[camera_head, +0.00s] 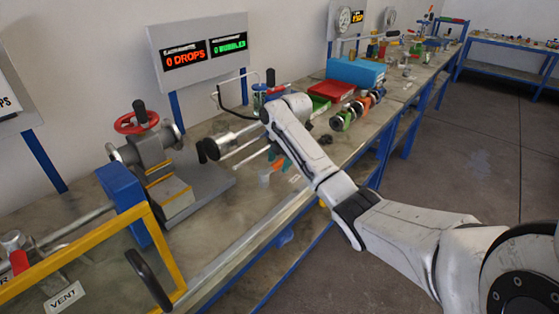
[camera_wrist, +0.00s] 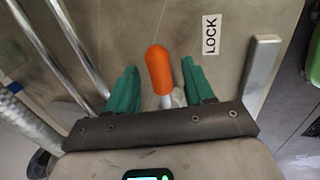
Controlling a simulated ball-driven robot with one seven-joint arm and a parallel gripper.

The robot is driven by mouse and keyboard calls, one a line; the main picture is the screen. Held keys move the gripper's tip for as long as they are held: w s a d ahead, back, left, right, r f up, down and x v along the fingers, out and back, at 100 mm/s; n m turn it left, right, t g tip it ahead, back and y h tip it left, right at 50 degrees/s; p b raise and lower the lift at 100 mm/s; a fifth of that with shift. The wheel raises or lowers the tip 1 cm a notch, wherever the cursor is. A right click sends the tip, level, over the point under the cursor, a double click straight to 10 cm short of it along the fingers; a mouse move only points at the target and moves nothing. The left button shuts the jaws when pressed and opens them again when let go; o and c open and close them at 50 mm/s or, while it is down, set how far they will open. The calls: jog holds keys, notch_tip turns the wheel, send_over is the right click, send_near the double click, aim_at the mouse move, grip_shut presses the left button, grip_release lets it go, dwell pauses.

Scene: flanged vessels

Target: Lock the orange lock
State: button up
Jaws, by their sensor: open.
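In the wrist view the orange lock shows as an orange rounded handle (camera_wrist: 159,70) on a pale metal stem. A white "LOCK" label (camera_wrist: 211,34) lies on the bench to its right. My gripper (camera_wrist: 160,72) is open, with one green finger on each side of the handle and a gap visible on both sides. In the head view my gripper (camera_head: 279,162) is low over the bench near its front edge, mostly behind my arm.
In the head view a red-wheeled valve (camera_head: 136,121) is left of my arm; a red tray (camera_head: 333,90) and blue box (camera_head: 356,71) are beyond.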

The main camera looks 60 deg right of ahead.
grip_shut()
dwell(0.5)
